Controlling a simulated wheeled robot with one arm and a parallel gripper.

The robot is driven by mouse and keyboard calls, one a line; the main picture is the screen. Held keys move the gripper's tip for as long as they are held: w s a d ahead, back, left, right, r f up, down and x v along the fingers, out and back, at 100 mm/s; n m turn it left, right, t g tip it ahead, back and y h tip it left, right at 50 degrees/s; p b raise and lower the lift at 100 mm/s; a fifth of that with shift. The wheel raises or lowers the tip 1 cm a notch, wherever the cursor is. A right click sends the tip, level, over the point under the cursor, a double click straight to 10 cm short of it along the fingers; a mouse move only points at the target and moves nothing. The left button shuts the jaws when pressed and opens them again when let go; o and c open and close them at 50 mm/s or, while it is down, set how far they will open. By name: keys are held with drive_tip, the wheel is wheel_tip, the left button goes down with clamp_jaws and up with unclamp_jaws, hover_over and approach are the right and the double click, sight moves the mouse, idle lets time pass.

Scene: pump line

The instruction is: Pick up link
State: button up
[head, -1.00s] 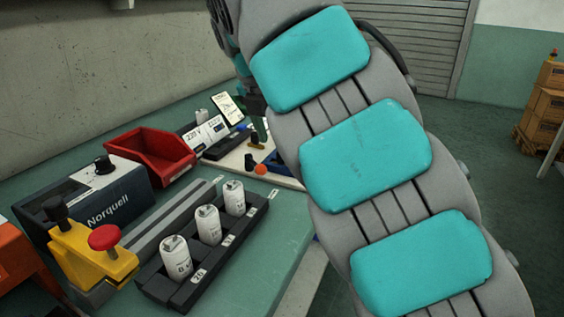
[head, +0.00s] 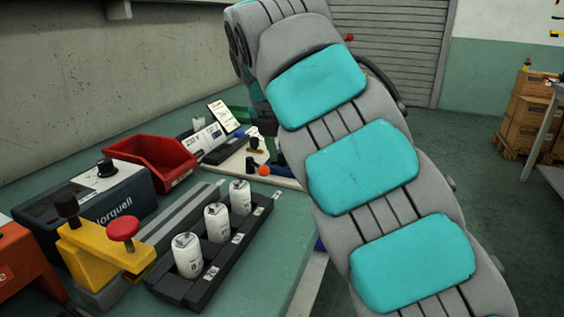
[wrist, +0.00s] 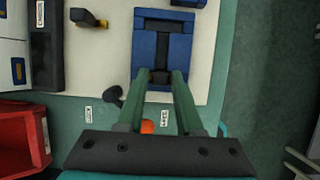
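In the wrist view my gripper (wrist: 160,77) has two green fingers with a visible gap between them. The fingertips are over the near end of a blue fixture (wrist: 181,45) on the pale board (wrist: 215,60). A small dark block shows between the tips; I cannot tell whether it is part of the fixture or touches a finger. I cannot make out for certain which part is the link. A small black piece with a brass-coloured part (wrist: 90,18) lies on the board, left of the fixture. In the head view my arm hides most of the gripper.
A red bin (head: 150,155) stands left of the board. A black rack (head: 240,262) of white cylinders and a yellow device (head: 105,250) are on the bench nearer me.

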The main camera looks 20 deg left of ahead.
clamp_jaws()
drive_tip(key=shift+r, duration=0.1)
idle(0.4)
